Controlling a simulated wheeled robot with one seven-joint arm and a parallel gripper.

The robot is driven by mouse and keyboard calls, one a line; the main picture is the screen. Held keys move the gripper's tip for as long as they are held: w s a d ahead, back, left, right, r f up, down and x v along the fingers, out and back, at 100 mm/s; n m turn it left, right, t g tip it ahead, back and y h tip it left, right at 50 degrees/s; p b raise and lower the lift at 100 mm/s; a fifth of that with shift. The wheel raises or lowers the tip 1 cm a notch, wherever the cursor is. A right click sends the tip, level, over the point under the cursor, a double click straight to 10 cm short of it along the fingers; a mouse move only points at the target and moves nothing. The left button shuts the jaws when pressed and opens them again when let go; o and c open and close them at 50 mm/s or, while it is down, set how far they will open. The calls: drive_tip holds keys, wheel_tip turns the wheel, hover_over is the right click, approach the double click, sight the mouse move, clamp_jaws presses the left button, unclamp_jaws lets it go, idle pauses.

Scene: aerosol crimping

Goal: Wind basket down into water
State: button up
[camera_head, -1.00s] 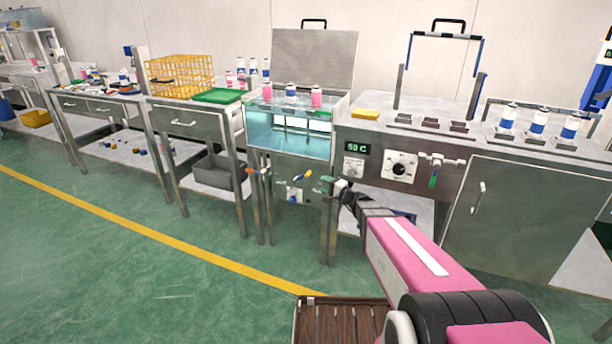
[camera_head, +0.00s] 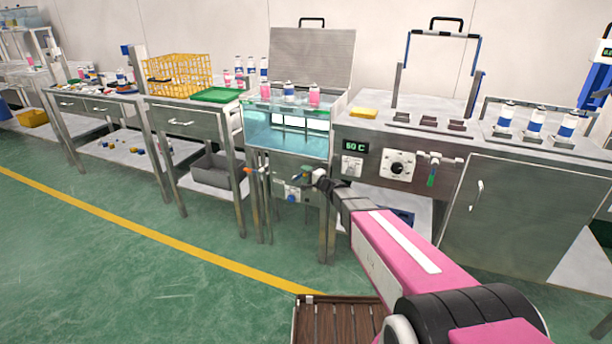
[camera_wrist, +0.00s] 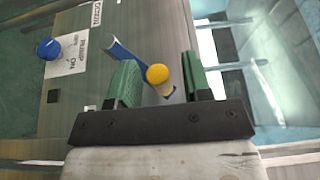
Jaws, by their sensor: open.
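The water tank (camera_head: 288,138) has clear walls, a lit blue interior and a raised lid (camera_head: 312,60). Several cans (camera_head: 289,91) stand upright at its top, above the waterline; the basket under them is hard to make out. On the tank's front is a crank with a blue arm (camera_wrist: 130,62) and a yellow knob (camera_wrist: 157,74). My gripper (camera_wrist: 161,82) is open, its green fingers on either side of the crank's knob end, with gaps visible. In the head view my gripper (camera_head: 316,180) is at the tank's front, small and partly hidden by my wrist.
A blue knob (camera_wrist: 48,48) beside a white label is left of the crank in the wrist view. A heated bench (camera_head: 398,168) with dial and green-handled valve adjoins at right. A yellow wire basket (camera_head: 180,75) and green tray (camera_head: 216,95) sit on the left table.

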clamp_jaws()
